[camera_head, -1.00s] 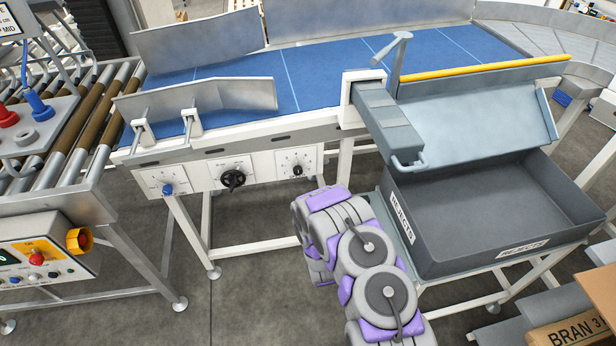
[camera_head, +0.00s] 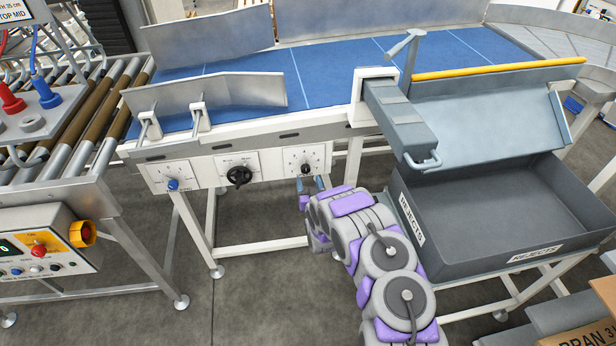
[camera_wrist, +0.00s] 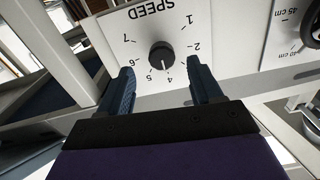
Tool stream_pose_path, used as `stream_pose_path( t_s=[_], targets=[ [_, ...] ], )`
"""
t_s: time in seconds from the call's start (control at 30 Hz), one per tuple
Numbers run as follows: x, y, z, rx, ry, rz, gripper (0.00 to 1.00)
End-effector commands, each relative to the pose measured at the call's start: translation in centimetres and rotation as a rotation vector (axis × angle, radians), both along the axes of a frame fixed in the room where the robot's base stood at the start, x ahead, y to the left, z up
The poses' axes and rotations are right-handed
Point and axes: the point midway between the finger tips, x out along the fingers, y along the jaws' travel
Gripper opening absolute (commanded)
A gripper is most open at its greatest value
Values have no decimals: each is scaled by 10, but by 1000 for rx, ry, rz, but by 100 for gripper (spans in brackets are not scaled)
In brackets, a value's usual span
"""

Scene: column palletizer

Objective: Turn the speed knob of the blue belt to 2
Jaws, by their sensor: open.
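The speed knob (camera_head: 305,171) is a small black knob on the white panel at the right end of the blue belt's (camera_head: 345,75) front side. In the wrist view the knob (camera_wrist: 161,55) sits on an upside-down dial marked SPEED. Its white pointer line appears to point near 4; the 2 is to its right. My gripper (camera_head: 311,184) is just below the speed panel in the head view. In the wrist view my gripper (camera_wrist: 160,68) is open, with one finger on each side of the knob's lower area, apart from it. Contact with the panel cannot be told.
A black handwheel (camera_head: 239,175) and a blue knob (camera_head: 172,184) are on panels to the left. The grey REJECTS bin (camera_head: 480,255) stands right of my arm. A white frame leg (camera_wrist: 75,45) is close to the left finger. Open floor lies below the panels.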

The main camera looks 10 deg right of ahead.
Motion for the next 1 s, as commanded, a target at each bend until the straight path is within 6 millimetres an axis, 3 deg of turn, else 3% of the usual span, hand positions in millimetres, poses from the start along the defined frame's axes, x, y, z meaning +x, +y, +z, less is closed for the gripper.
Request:
stream_pose_path(
  t_s=[0.3,0.77,1.0],
  targets=[
    [37,-6,1,8,-5,-1,65],
    [46,-1,1,1,-1,1,65],
    [46,-4,1,4,-1,0,45]
  ],
)
